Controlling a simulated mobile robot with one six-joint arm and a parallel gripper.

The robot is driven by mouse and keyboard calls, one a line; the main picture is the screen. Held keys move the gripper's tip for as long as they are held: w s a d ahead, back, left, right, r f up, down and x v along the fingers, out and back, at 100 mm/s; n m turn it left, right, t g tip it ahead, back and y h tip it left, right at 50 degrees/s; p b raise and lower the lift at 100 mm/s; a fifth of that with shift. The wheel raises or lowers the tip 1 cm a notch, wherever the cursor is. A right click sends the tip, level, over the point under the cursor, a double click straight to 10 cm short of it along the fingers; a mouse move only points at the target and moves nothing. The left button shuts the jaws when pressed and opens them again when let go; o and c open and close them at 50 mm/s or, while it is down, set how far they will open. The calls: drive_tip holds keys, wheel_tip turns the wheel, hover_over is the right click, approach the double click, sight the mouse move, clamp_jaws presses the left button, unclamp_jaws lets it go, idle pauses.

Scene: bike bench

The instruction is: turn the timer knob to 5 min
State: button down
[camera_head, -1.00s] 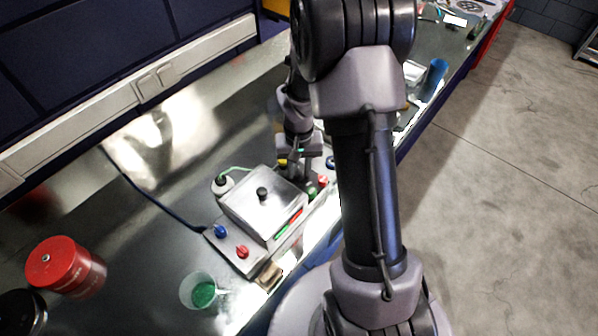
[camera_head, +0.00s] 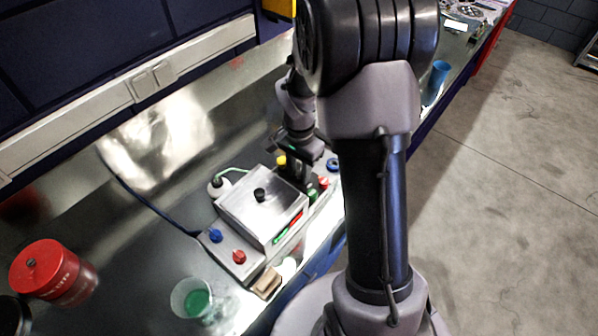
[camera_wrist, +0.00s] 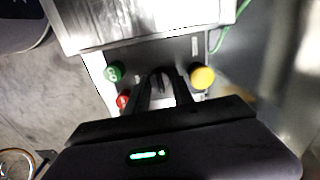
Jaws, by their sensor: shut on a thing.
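The metal control box (camera_head: 240,212) stands on the bench with a square lid on top. My gripper (camera_wrist: 160,88) is over the panel beside the lid, pointing down. Its two dark fingers are closed around a small dark knob (camera_wrist: 158,82), which I take for the timer knob. The fingers hide most of it, and I cannot read its pointer or any minute marks. A green knob (camera_wrist: 114,73) and a red knob (camera_wrist: 123,101) lie to the left of the fingers in the wrist view, and a yellow knob (camera_wrist: 203,77) to the right. In the head view my gripper (camera_head: 294,176) is partly hidden by my wrist.
Blue (camera_head: 216,236) and red (camera_head: 239,257) knobs sit at the box's near end. A cup with green contents (camera_head: 193,299), a brown block (camera_head: 266,282) and a red can (camera_head: 52,272) stand nearby. A green cable (camera_head: 232,170) runs behind the lid.

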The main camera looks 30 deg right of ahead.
sight(299, 172)
drive_tip(key=shift+m, duration=0.3)
drive_tip(key=c, duration=1.1)
unclamp_jaws()
wheel_tip(299, 172, up, 17)
drive_tip(key=p, duration=0.5)
drive_tip(key=shift+r, duration=0.2)
